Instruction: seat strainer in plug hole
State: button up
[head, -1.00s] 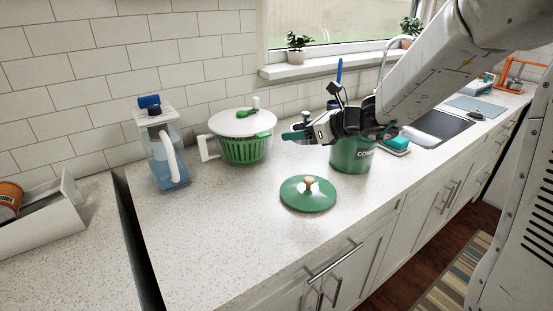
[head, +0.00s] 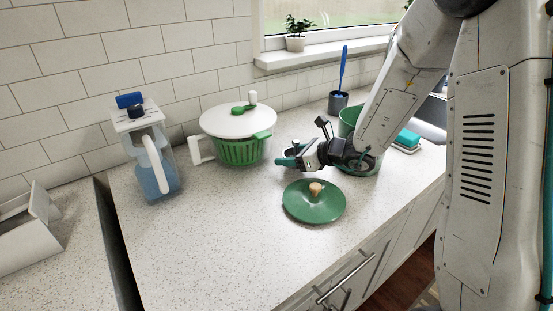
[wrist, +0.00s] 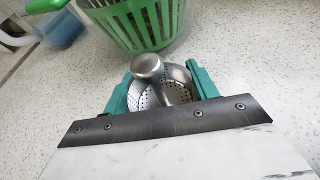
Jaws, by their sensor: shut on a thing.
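The strainer (wrist: 168,88), a perforated metal basket with a round knob, sits between the teal fingers of my gripper (wrist: 160,88) in the wrist view. The fingers are shut on it. In the head view my gripper (head: 285,157) is low above the counter, between the green salad spinner and the green lid; the strainer cannot be made out clearly there. The sink (head: 432,115) shows only in part at the right behind my arm. The plug hole is not in view.
The green salad spinner (head: 241,150) stands left of my gripper, also in the wrist view (wrist: 150,22). A green lid (head: 314,206) lies in front. A green canister (head: 348,118) is behind my arm. A water jug (head: 160,170) stands at left. The counter's front left is clear.

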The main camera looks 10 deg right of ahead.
jog(key=shift+f, duration=0.35)
jog(key=a, duration=0.1)
jog(key=w+a, duration=0.1)
jog(key=a, duration=0.2)
jog(key=shift+w, duration=0.35)
jog(key=shift+d+f, duration=0.15)
jog(key=shift+f, duration=0.45)
jog(key=shift+f, duration=0.1)
jog(key=o, duration=1)
jog(key=shift+c, duration=0.2)
